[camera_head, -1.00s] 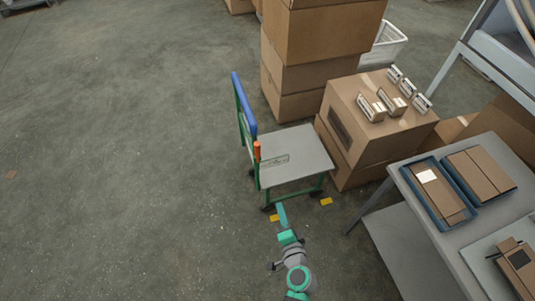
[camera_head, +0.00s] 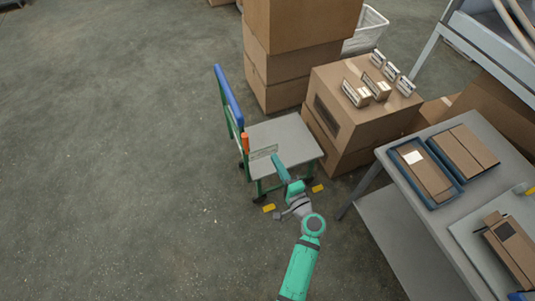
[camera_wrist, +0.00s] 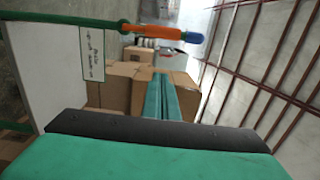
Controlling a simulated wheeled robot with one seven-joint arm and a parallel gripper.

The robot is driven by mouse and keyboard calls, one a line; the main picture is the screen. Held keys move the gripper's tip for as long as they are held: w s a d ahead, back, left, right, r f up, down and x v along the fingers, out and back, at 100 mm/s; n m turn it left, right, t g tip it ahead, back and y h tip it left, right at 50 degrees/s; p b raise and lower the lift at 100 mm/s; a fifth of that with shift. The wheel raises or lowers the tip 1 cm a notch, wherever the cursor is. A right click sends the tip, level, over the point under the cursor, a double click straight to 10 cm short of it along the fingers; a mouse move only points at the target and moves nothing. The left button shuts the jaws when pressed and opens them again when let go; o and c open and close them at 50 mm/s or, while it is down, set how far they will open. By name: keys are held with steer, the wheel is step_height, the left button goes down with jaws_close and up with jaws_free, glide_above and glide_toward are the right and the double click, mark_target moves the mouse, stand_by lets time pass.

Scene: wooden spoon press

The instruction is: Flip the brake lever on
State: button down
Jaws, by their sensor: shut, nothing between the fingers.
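The brake lever (camera_head: 245,142) is a short orange handle standing upright at the left edge of a small trolley (camera_head: 299,139). The trolley has a grey deck, a green frame and a blue push bar (camera_head: 228,96). In the wrist view the orange lever (camera_wrist: 150,31) lies across the top, left to right, on a green bar. My gripper (camera_head: 276,158) is over the trolley's front part, right of and below the lever in the picture. Its teal fingers (camera_wrist: 160,98) are together with nothing between them, apart from the lever.
A labelled plate (camera_head: 264,152) is by the lever. Stacked cardboard boxes (camera_head: 295,40) stand behind the trolley, and a box with small packages (camera_head: 362,115) stands to its right. A grey table (camera_head: 378,157) with blue trays is at the right. Floor at left is clear.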

mark_target(245, 144)
steer(key=w+a, duration=0.7)
steer(key=w, duration=0.1)
steer(key=shift+a, duration=0.15)
steer(key=shift+a, duration=0.1)
stand_by(0.4)
